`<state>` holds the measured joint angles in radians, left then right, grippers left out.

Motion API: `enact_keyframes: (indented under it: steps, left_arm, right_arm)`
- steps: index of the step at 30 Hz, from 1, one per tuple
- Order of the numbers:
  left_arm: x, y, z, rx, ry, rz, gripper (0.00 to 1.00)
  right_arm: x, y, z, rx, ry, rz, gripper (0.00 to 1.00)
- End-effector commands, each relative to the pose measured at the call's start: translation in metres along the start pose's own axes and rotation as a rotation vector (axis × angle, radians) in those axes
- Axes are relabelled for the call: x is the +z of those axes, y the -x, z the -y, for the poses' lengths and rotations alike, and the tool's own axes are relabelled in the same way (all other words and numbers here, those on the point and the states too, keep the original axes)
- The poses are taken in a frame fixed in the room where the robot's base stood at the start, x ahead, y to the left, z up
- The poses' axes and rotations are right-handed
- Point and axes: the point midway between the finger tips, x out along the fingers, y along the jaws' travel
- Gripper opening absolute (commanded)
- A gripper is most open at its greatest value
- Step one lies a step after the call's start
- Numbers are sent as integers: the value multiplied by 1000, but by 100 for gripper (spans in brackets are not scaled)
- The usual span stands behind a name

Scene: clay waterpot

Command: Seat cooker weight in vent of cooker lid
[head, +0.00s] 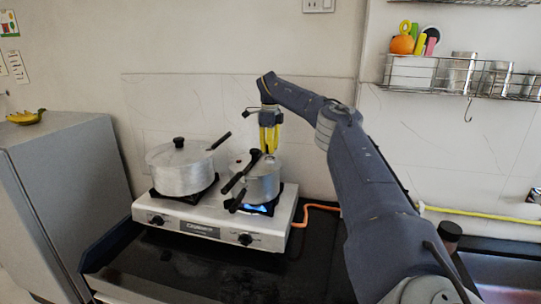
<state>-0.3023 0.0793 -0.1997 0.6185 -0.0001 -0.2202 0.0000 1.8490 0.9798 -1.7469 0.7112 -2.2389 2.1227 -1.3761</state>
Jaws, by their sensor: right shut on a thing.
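The pressure cooker (263,188) is a small silver pot with black handles on the right burner of the stove, with a blue flame under it. Its grey lid (244,165) is on top, with a black handle toward the front left. My right gripper (269,151), with yellow fingers, points down just over the back right of the lid. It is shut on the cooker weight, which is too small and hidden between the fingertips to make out. The vent is hidden too, so I cannot tell whether the weight touches it. My left gripper is out of view.
A larger lidded silver pot (181,170) stands on the left burner of the two-burner stove (180,222), its handle reaching toward the cooker. An orange gas hose (318,207) runs behind right. The dark counter (210,265) in front is clear. A wire shelf (480,79) hangs at upper right.

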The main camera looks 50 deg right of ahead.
Motion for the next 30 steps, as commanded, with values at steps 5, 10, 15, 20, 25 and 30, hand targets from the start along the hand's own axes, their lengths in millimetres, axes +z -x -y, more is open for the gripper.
enact_keyframes:
  steps: [5,10,15,20,25,30]
  left_arm:
    - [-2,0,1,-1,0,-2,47]
    - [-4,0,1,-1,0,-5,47]
    - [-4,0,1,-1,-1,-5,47]
    - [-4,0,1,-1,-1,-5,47]
    - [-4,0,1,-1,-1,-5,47]
    - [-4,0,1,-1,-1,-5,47]
  right_arm:
    - [0,-23,0,2,1,-3,0]
    - [0,-28,0,1,2,0,0]
    - [0,-28,0,1,1,0,0]
    - [0,-30,0,1,1,0,18]
    - [0,-30,0,1,1,-1,35]
    - [0,-30,0,1,1,-1,35]
